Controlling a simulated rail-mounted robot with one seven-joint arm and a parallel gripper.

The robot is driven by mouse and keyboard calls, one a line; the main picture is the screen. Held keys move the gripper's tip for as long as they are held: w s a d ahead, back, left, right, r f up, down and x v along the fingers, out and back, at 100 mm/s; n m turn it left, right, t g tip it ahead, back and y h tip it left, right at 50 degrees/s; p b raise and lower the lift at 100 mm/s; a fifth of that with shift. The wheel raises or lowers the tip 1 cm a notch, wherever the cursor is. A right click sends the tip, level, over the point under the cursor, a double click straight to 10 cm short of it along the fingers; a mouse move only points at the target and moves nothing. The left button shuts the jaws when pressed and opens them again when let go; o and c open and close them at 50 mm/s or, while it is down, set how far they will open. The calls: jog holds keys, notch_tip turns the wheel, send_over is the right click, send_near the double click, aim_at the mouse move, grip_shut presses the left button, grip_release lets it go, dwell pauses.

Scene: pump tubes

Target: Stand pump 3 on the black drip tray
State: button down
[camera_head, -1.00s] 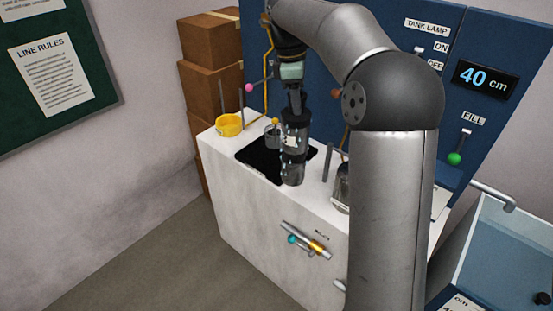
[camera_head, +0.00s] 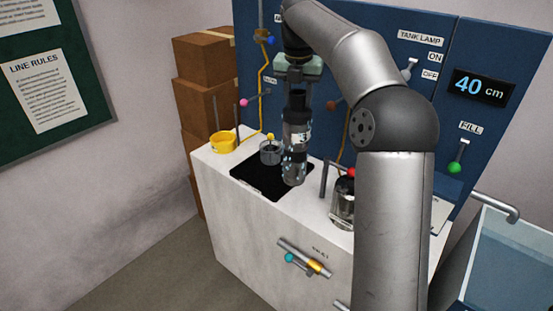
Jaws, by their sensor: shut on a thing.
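My gripper (camera_head: 298,88) points down and is shut on the upper part of a slim upright pump (camera_head: 296,135), with a dark grey body, a pale label and a clear lower end. I cannot read a number on it. The black drip tray (camera_head: 248,180) lies on the white bench top.
A grey cup (camera_head: 270,153) with a yellow knob stands at the tray's back. A yellow ring-shaped cup (camera_head: 223,142) is at the back left. A clear jar (camera_head: 342,205) with a red top stands right of the pump. The blue panel (camera_head: 262,60) rises behind.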

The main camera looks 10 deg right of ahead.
jog(key=w+a+f+p, duration=0.3)
jog(key=w+f+p, duration=0.4)
jog(key=w+f, duration=0.5)
jog(key=shift+w+a+f, duration=0.15)
jog(key=shift+w+a, duration=0.2)
jog(key=shift+w, duration=0.45)
jog(key=c, duration=0.9)
grip_release()
jog(key=shift+s+f, duration=0.1)
jog(key=shift+f, duration=0.25)
jog(key=shift+c, duration=0.2)
jog(key=shift+o, duration=0.2)
